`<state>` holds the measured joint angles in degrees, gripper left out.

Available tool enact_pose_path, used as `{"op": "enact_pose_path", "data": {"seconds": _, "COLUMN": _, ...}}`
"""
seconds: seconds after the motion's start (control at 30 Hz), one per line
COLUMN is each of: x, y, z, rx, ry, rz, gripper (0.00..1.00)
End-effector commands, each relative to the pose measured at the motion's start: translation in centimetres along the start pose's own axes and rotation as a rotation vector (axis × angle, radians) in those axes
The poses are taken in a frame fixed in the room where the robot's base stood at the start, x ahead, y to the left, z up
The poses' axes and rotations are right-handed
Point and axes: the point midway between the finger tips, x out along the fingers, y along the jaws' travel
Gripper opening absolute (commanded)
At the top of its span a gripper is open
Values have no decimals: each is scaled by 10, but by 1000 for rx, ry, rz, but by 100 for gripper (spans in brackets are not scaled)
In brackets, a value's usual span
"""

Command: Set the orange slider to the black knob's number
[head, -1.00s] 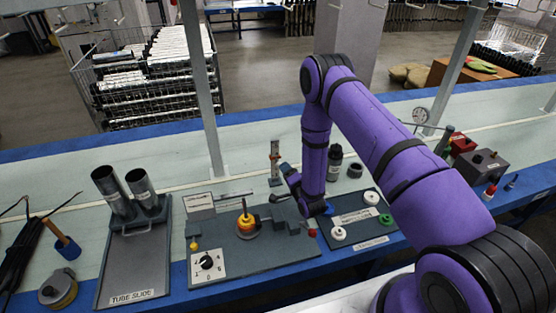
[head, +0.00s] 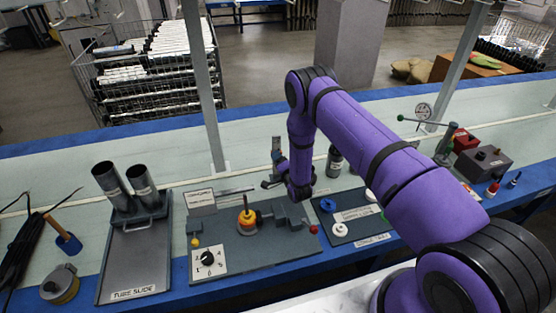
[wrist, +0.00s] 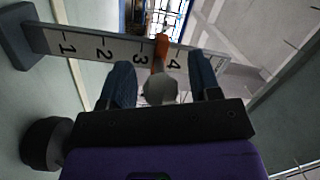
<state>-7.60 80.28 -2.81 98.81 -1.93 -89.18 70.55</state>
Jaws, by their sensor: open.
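The orange slider (wrist: 160,48) sits on a white scale (wrist: 95,47) in the wrist view, between the marks 3 and 4. A pale grey round knob (wrist: 160,89) shows just in front of the slider. My gripper (wrist: 163,75) is open, with one dark finger on each side of the slider and knob; I see no clear contact.
The grey board (head: 260,262) also bears a yellow-orange part (head: 247,219) and grey blocks. A tube slide (head: 133,262) stands to the left. A dark bottle (head: 334,162) and a board with white and green rings (head: 345,214) are to the right.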

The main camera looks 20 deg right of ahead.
Motion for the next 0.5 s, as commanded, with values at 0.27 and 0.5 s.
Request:
{"op": "enact_pose_path", "data": {"seconds": 0.27, "x": 9, "y": 0, "z": 0, "rx": 0, "ry": 0, "rz": 0, "gripper": 57}}
{"op": "enact_pose_path", "data": {"seconds": 0.5, "x": 9, "y": 0, "z": 0, "rx": 0, "ry": 0, "rz": 0, "gripper": 39}}
